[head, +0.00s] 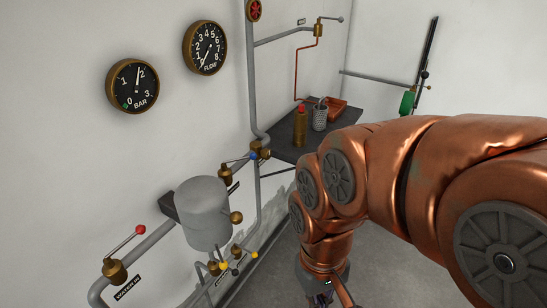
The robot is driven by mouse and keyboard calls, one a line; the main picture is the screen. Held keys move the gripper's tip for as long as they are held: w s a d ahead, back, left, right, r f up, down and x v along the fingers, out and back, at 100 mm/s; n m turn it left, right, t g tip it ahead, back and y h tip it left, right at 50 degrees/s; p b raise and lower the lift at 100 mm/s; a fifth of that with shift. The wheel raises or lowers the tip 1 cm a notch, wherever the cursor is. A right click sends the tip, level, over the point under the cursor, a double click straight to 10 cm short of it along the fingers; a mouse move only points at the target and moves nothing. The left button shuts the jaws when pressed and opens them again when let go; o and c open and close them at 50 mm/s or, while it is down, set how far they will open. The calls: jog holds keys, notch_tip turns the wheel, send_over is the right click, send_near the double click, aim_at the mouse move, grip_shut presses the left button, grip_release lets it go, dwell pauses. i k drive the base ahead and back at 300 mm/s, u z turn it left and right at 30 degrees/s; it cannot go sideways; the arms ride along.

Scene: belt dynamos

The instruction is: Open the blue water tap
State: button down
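The blue water tap (253,156) shows as a blue ball at the end of a thin lever. The lever runs left to a brass valve body (225,174) on the grey pipe, above and right of the grey tank. A second brass fitting sits just right of the blue ball. My copper arm reaches in from the right and bends down. My gripper (328,290) is at the bottom of the view, well below and right of the blue ball and apart from it. Its fingers are small, dark and partly cut off, so its opening is unclear.
A grey tank (203,212) stands left of the tap. A red-balled lever (139,231) and yellow-balled levers (222,266) are lower. A dark shelf (290,151) holds a bottle (300,127) and a mesh cup (320,117). Pipes line the wall; floor beneath the gripper is open.

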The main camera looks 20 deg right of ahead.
aim_at(253, 156)
jog(key=z, duration=0.4)
jog(key=k, duration=0.95)
jog(key=u, duration=1.1)
jog(key=i, duration=1)
jog(key=z, duration=0.05)
